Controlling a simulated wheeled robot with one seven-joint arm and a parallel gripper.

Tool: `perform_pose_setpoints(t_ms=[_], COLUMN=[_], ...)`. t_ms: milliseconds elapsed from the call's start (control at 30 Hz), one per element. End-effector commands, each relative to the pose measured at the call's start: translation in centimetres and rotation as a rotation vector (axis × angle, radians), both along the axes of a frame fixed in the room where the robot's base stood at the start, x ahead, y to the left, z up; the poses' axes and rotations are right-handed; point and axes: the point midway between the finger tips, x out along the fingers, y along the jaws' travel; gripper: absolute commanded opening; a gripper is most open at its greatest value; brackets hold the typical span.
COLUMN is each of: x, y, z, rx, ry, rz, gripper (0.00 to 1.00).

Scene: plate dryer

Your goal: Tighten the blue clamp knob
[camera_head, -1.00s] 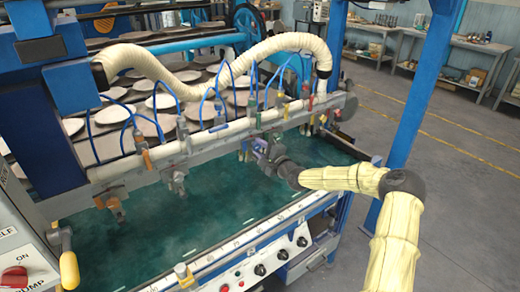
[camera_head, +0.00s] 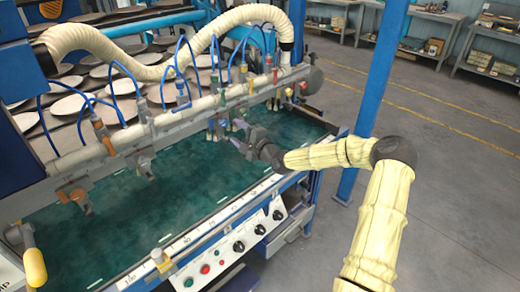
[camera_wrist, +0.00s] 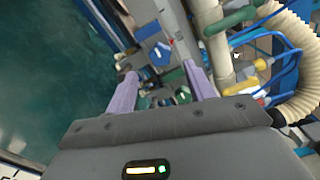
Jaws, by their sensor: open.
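My gripper (camera_head: 238,132) is in front of the rail (camera_head: 165,125) above the green bed, near the rail's right half. In the wrist view its two pale purple fingers (camera_wrist: 163,84) stand apart with a wide gap, and nothing is clearly held. A small blue part (camera_wrist: 162,52) on a grey fitting shows beyond the gap. It may be the blue clamp knob, but I cannot tell for certain. Clamp-like grey fittings (camera_head: 143,163) hang below the rail. In the head view, my gripper and wrist hide part of the fittings there.
A green bed (camera_head: 175,200) lies below the rail. Blue hoses and a thick cream hose (camera_head: 150,70) loop above it. A control panel (camera_head: 235,245) lines the front edge. A blue post (camera_head: 375,90) stands to the right, with open floor (camera_head: 460,170) beyond it.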

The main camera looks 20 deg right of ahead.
Motion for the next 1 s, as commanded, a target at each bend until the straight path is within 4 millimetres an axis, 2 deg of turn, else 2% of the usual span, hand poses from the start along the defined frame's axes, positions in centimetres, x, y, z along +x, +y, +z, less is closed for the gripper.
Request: perform_pose_setpoints(t_ms=[300,533,700,1000], x=[-5.5,-8.8,-10.0,-10.1], y=[-2.9,-4.6,-5.1,-5.2], z=[-0.2,-0.1,-0.1,0.0], rx=[0.001,0.0,-0.001,0.0], ry=[0.001,0.0,0.001,0.001], rz=[-0.002,-0.001,-0.001,0.0], gripper=[0.53,0.53,0.53,0.53])
